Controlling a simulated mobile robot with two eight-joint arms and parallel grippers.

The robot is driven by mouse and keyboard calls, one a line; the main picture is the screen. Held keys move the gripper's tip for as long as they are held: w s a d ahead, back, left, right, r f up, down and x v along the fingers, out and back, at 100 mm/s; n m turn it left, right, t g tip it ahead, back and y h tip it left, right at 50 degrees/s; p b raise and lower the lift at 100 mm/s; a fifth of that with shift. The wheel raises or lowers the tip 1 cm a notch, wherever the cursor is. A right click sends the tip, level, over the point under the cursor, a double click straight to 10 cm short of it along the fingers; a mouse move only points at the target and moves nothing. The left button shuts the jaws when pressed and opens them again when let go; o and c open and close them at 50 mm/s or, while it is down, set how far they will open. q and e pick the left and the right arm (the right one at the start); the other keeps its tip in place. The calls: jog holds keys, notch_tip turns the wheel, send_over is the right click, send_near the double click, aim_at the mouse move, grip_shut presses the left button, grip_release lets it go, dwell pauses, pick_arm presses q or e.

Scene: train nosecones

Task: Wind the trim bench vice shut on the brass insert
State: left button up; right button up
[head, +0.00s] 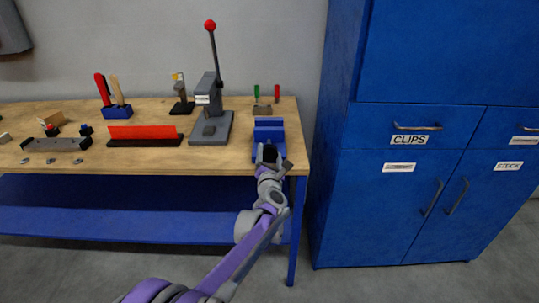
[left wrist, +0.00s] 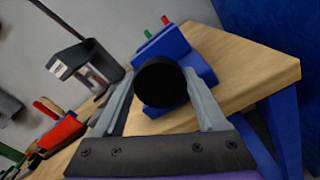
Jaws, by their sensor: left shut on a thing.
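The blue bench vice (head: 268,125) stands at the right front of the wooden workbench. It also shows in the left wrist view (left wrist: 196,62), behind a round black knob (left wrist: 160,84) at its near end. My left gripper (head: 268,158) reaches the front of the vice from below. In the left wrist view the two grey fingers of the gripper (left wrist: 160,75) are on either side of the black knob, shut on it. The knob hides part of the vice, including the space between its jaws. I cannot make out the brass insert. My right gripper is not in view.
A grey lever press (head: 212,125) with a red-balled handle stands left of the vice on the workbench (head: 205,158). A rack with green and red handles (head: 263,109) is behind the vice. A red strip in a dark holder (head: 144,133) lies farther left. Blue cabinets (head: 335,180) stand to the right.

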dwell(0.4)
pick_arm(q)
jog(key=o, duration=1.3)
jog(key=n, duration=0.7)
jog(key=shift+s+a, duration=0.1)
jog(key=shift+s, duration=0.05)
jog(key=s+a+r+m+g+h+p, duration=0.1)
jog(key=s+r+m+h+p, duration=0.15)
jog(key=s+m, duration=0.55)
jog(key=s+a+r+m+g+h+p, duration=0.1)
jog(key=s+r+m+h, duration=0.3)
jog(key=s, duration=0.6)
jog(key=s+a+f+m+g+y+p, duration=0.1)
jog(key=s+a+m, duration=0.1)
jog(key=s+m, duration=0.2)
jog(key=s+a+f+m+g+p, duration=0.1)
jog(key=s+a+m+g, duration=0.1)
jog(key=s+m, duration=0.3)
jog(key=s+a+f+m+g+y+p, duration=0.1)
jog(key=s+m+g+p, duration=0.1)
jog(key=s+m, duration=0.2)
jog(key=shift+s+a+m+y, duration=0.25)
jog(key=shift+a+m+y, duration=0.15)
jog(key=shift+m, duration=0.4)
